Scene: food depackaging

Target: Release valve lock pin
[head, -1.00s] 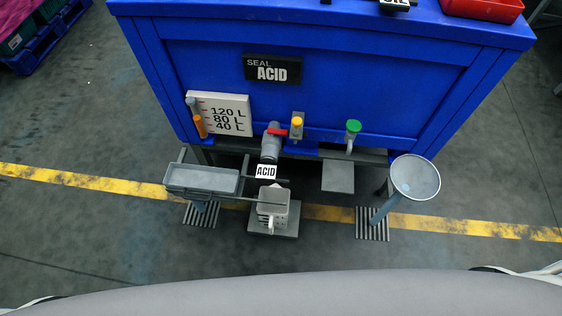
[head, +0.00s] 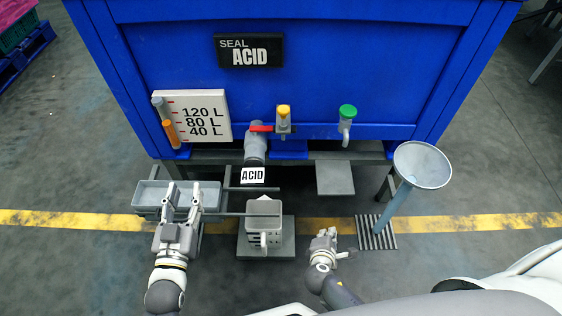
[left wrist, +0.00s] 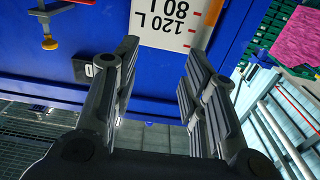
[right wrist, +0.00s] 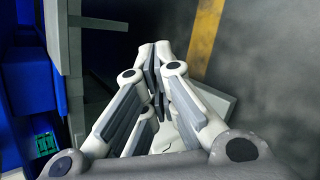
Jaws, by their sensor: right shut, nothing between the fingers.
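The acid valve (head: 255,148) is a grey pipe with a red lever (head: 262,128) on the front of the blue tank. A yellow-capped fitting (head: 283,118), possibly the lock pin, sits right of the lever. The left wrist view shows the yellow part (left wrist: 49,43) upside down at its upper left. My left gripper (head: 183,191) is open and empty, in front of the grey tray and well left of the valve; its spread fingers (left wrist: 162,55) point toward the tank. My right gripper (head: 326,236) is shut and empty, low and right of the jug; its fingers meet in the right wrist view (right wrist: 157,55).
A green-capped tap (head: 347,120) is right of the yellow one. A grey tray (head: 150,196) is at left, a grey jug (head: 263,208) stands on a plate below the valve, and a funnel (head: 422,165) on a stand is at right. A level gauge (head: 203,116) is on the tank.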

